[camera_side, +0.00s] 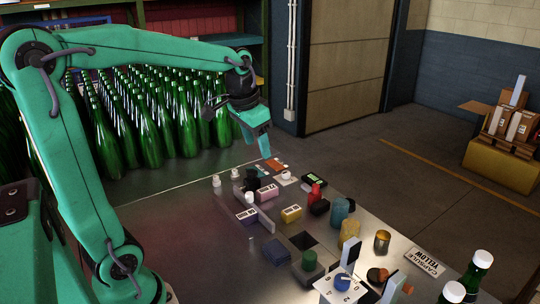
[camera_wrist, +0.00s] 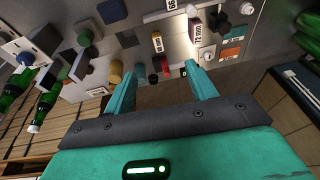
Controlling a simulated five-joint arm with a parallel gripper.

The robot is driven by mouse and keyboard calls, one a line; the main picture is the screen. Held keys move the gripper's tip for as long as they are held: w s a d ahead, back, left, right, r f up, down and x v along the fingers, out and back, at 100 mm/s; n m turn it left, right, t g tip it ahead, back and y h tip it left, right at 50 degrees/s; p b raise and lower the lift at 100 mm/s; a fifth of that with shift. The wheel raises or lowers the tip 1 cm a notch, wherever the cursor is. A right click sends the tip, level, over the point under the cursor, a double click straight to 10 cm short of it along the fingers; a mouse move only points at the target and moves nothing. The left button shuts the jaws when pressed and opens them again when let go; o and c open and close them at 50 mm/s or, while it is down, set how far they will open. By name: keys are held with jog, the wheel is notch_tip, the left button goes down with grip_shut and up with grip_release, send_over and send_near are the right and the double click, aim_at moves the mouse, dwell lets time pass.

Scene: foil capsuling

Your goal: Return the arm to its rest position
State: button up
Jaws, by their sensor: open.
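My teal arm reaches across the top left of the side view. My gripper (camera_side: 262,145) hangs at its end, tilted downward, above the far edge of the metal work table (camera_side: 185,205). In the wrist view my gripper (camera_wrist: 161,77) has its two teal fingers spread well apart, with nothing held between them. In the side view the fingers overlap, so the gap is hard to see there. The fingertips appear clear of the items on the table, though their exact height cannot be told.
Many green bottles (camera_side: 150,130) stand behind. A "CAPSULE YELLOW" sign (camera_side: 424,262) lies at right. The table's left part is bare.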

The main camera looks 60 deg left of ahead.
jog(key=s+d+f+t, duration=0.2)
jog(key=s+d, duration=0.7)
jog(key=s, duration=0.4)
jog(key=shift+s+h, duration=0.25)
jog(key=shift+h, duration=0.15)
